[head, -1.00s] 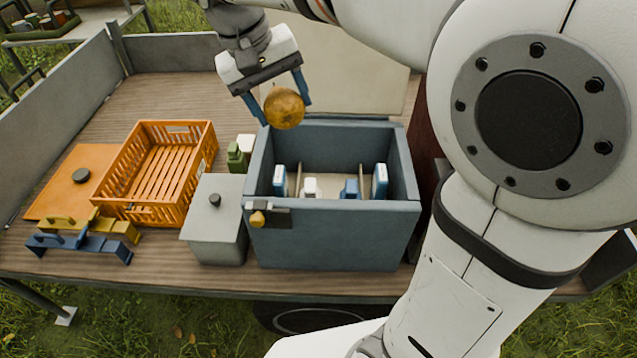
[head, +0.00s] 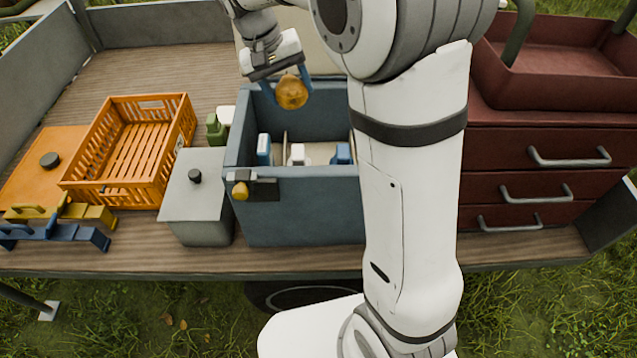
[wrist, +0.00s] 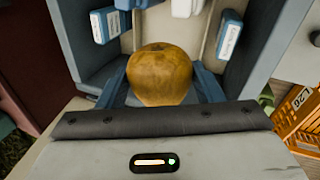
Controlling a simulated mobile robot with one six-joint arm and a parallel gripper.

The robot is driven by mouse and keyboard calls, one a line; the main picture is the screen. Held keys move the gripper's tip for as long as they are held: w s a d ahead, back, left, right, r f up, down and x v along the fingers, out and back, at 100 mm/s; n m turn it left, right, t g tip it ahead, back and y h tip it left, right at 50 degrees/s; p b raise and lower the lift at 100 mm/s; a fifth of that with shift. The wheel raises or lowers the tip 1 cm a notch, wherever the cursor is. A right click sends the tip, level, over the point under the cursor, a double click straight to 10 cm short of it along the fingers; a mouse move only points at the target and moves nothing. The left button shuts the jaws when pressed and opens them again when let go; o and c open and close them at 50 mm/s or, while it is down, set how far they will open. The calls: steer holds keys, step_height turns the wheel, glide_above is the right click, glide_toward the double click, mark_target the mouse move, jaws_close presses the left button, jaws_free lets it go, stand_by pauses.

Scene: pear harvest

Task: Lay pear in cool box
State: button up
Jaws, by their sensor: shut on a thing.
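A yellow-brown pear (head: 291,92) is held between the blue fingers of my gripper (head: 285,88). My gripper is shut on it. The pear also shows close up in the wrist view (wrist: 160,72), with the blue fingers on both sides. The blue-grey cool box (head: 290,210) stands open in the middle of the cart bed. The pear is at the back part of the box opening, and in the wrist view the box interior shows beyond it. Blue-and-white packs (head: 264,149) stand inside, along with a light divider. My arm hides the right side of the box in the head view.
An orange crate (head: 120,190), empty, stands left of a grey lidded container (head: 196,210). A green bottle (head: 214,130) is beside the box. Yellow and blue tools (head: 60,222) lie front left. A dark red drawer cabinet (head: 530,160) stands right.

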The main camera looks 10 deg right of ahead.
steer(key=w+d+f+m+b, duration=0.1)
steer(key=w+d+f+b, duration=0.2)
steer(key=f, duration=0.5)
steer(key=w+d+f+m+b, duration=0.1)
steer(key=w+d+f, duration=0.25)
steer(key=f, duration=0.35)
glide_above(322, 160)
steer(key=a, duration=0.1)
steer(key=shift+g, duration=0.3)
steer(key=f, duration=0.5)
steer(key=shift+w+a+f, duration=0.15)
steer(key=shift+a+f, duration=0.05)
steer(key=shift+f, duration=2.6)
steer(key=shift+f+b, duration=0.1)
steer(key=shift+b, duration=0.2)
steer(key=shift+f, duration=0.15)
steer(key=o, duration=1.1)
steer(key=s+v, duration=0.1)
steer(key=v, duration=1.1)
steer(key=shift+w+r+p, duration=0.25)
steer(key=shift+w+p, duration=0.2)
